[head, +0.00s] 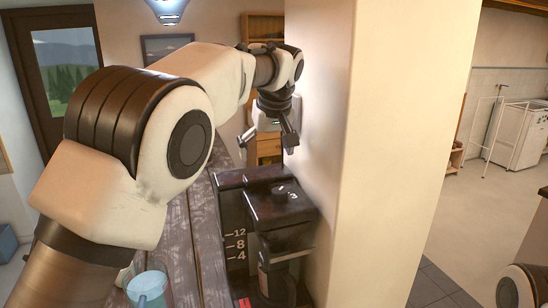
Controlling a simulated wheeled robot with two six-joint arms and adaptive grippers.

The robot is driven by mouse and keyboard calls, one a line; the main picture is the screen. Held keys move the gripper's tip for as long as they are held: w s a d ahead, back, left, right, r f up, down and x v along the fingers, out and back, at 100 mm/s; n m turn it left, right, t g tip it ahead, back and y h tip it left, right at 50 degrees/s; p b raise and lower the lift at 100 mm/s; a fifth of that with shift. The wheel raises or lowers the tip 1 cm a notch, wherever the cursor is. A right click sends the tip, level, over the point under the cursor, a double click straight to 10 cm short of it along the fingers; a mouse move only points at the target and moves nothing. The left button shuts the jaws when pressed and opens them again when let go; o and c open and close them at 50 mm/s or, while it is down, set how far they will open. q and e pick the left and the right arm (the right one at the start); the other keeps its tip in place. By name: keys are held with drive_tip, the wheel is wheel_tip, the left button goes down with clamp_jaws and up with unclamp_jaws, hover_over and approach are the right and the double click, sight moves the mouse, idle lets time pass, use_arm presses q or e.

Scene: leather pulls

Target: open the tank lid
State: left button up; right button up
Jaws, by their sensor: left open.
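A dark coffee maker (280,212) stands on the wooden counter, close against the pale pillar. Its water tank (232,236), marked 12, 8 and 4, is at its left and back. The dark tank lid (248,176) appears to lie flat on top of the tank; I cannot tell if it is fully shut. My left gripper (267,142) points down above the back of the coffee maker, apart from the lid. Its fingers are spread and nothing is between them. My right gripper is out of the picture; only a bit of my right arm shows at the bottom right.
The pale pillar (385,150) stands close to the right of my left gripper and the coffee maker. A light blue cup (148,287) is on the counter (184,250) at the front left. Wooden shelves (264,28) stand behind.

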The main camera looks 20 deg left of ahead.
sight(261, 177)
use_arm(q)
drive_tip(key=shift+w, duration=0.45)
drive_tip(key=s+f, duration=0.1)
drive_tip(key=s+a+f+p, duration=0.1)
drive_tip(key=s+f+p, duration=0.1)
drive_tip(key=shift+s+a+f, duration=0.1)
drive_tip(key=shift+s+a, duration=0.1)
drive_tip(key=shift+a, duration=0.05)
drive_tip(key=w+f, duration=0.3)
drive_tip(key=shift+w+a+f, duration=0.1)
drive_tip(key=shift+w+a, duration=0.05)
drive_tip(key=shift+w, duration=0.1)
drive_tip(key=shift+s+r, duration=0.35)
drive_tip(key=shift+s, duration=0.25)
drive_tip(key=c, duration=0.8)
drive_tip(key=shift+s, duration=0.1)
drive_tip(key=c, duration=0.6)
drive_tip(key=shift+c, duration=1.4)
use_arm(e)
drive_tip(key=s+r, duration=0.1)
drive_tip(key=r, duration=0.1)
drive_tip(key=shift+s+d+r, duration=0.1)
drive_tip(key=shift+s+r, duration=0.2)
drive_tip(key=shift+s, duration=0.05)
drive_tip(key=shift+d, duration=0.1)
